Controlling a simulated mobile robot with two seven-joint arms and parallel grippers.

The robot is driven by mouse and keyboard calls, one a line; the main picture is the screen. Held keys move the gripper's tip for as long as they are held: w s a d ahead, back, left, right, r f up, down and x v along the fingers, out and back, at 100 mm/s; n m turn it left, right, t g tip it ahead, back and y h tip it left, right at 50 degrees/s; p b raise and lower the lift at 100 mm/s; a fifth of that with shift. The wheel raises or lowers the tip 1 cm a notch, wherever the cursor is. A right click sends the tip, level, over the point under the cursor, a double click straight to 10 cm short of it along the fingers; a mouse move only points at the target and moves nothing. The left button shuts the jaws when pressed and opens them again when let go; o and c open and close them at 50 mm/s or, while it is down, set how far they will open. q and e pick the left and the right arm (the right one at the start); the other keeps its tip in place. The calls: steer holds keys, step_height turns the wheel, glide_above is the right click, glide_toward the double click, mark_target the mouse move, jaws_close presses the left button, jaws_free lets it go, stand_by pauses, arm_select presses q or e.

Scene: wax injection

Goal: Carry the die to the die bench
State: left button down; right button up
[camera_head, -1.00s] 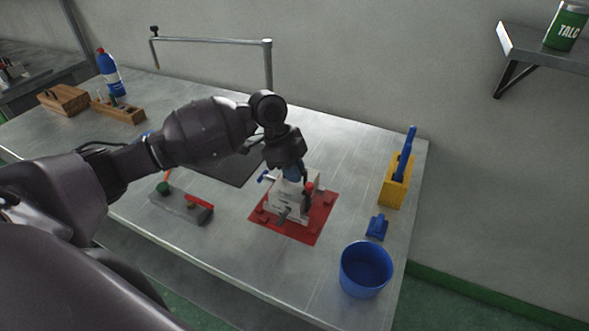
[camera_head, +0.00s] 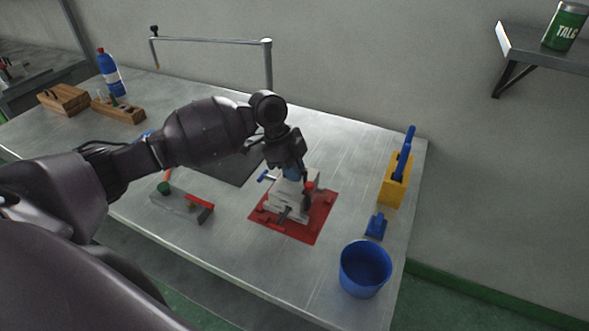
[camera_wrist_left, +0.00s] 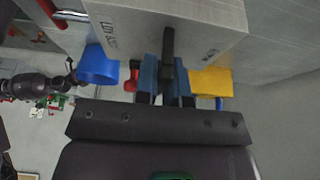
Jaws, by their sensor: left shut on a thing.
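The die (camera_head: 288,194) is a pale grey block with a red knob and a blue-handled clamp. It is upright at the red mat (camera_head: 318,229) on the metal bench; I cannot tell whether it touches the mat. My left gripper (camera_head: 299,176) comes down over it from above and is shut on its dark handle. In the left wrist view, the lettered die (camera_wrist_left: 200,22) fills the top, and the blue finger pads of my left gripper (camera_wrist_left: 166,82) close around the dark bar. The grip partly hides the die's top. A small dark arm shows at the left there, its jaws unclear.
A blue bucket (camera_head: 365,270), a small blue tool (camera_head: 376,227) and a yellow holder (camera_head: 393,187) stand right of the mat. A grey tray with a red-handled tool (camera_head: 188,207) lies to the left. A metal rail (camera_head: 210,41) rises behind. Bare bench lies front and back right.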

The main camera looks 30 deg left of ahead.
arm_select(q)
steer(key=shift+w+r, duration=0.1)
steer(key=shift+r, duration=0.1)
arm_select(e)
steer(key=shift+s, duration=0.15)
steer(key=shift+s+f, duration=0.1)
steer(key=shift+s, duration=0.1)
steer(key=shift+w, duration=0.25)
arm_select(q)
steer(key=shift+p, duration=0.35)
arm_select(e)
steer(key=shift+w+r, duration=0.3)
steer(key=shift+r, duration=0.45)
steer(key=shift+s, duration=0.15)
steer(key=shift+s+f, duration=0.3)
arm_select(q)
steer(key=shift+f, duration=0.5)
arm_select(e)
steer(key=shift+w, duration=0.45)
arm_select(q)
steer(key=shift+f, duration=0.25)
arm_select(e)
steer(key=shift+s+f, duration=0.1)
steer(key=shift+s, duration=0.05)
